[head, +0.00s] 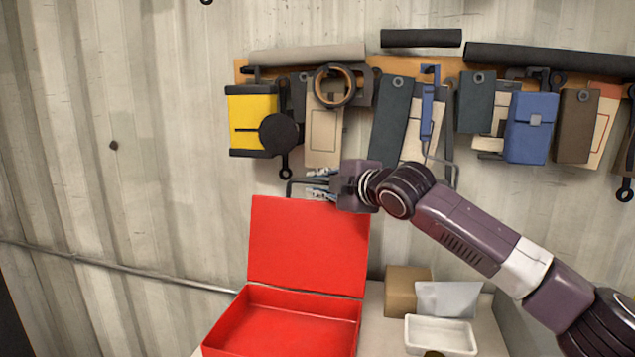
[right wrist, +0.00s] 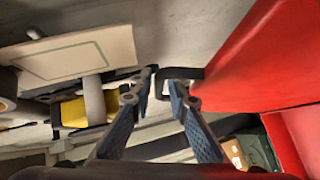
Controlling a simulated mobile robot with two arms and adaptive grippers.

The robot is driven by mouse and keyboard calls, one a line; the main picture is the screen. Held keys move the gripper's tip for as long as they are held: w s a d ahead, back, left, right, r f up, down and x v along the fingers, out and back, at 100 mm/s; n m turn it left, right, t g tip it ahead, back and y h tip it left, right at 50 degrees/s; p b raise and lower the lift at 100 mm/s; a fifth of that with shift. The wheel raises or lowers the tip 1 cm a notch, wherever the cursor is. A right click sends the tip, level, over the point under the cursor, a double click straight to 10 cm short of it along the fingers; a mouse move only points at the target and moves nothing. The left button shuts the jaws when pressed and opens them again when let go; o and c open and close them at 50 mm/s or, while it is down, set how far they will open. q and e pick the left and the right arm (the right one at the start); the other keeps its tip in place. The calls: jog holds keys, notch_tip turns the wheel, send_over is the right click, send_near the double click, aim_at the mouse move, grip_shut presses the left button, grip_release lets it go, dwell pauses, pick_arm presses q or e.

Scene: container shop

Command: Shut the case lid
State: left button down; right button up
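The red case stands open in the head view, its base (head: 285,322) low in the picture and its lid (head: 308,245) raised and leaning slightly back. My right gripper (head: 305,186) is just above the top edge of the lid, fingers pointing left. In the right wrist view, the gripper (right wrist: 162,82) has its two blue-padded fingers apart with nothing between them. The red lid (right wrist: 250,60) fills the right side of that view, close beside one finger; I cannot tell whether they touch. My left gripper is not in view.
A pegboard rack behind holds a yellow box (head: 252,120), a blue pouch (head: 531,128) and several hanging tools and cards. A white tray (head: 440,336), a brown box (head: 405,291) and a grey packet (head: 448,298) sit right of the case. Bare corrugated wall (head: 120,200) is at left.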

grip_shut()
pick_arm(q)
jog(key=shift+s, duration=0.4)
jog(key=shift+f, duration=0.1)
